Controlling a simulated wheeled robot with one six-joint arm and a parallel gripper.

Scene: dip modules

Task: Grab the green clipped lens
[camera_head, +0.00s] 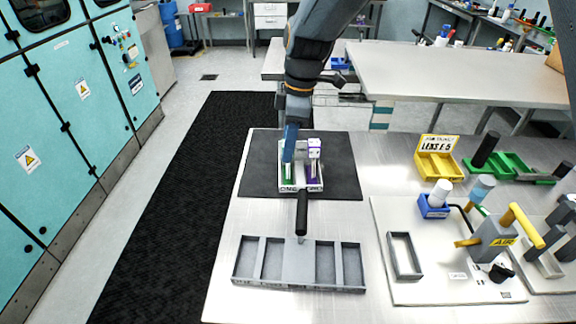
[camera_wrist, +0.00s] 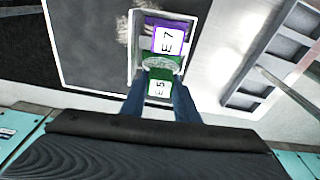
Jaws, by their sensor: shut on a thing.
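The green clipped lens (camera_wrist: 160,87), with a white label reading E5, sits between my blue gripper fingers (camera_wrist: 160,98) in the wrist view. A clear round part shows at its top end. In the head view the green piece (camera_head: 288,172) stands in a small pale holder (camera_head: 301,188), largely hidden by my gripper (camera_head: 289,152). My gripper points down and is shut on the green clipped lens, which is still at the holder. A purple clipped piece (camera_head: 314,160) stands beside it to the right; its label reads E7 in the wrist view (camera_wrist: 168,40).
The holder is on a dark mat (camera_head: 345,178), with a black handle (camera_head: 302,212) in front. A grey compartment tray (camera_head: 300,265) lies nearer. At right are a yellow LENS F.5 bin (camera_head: 438,166), a blue bin (camera_head: 433,206) and an air fixture (camera_head: 492,240).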

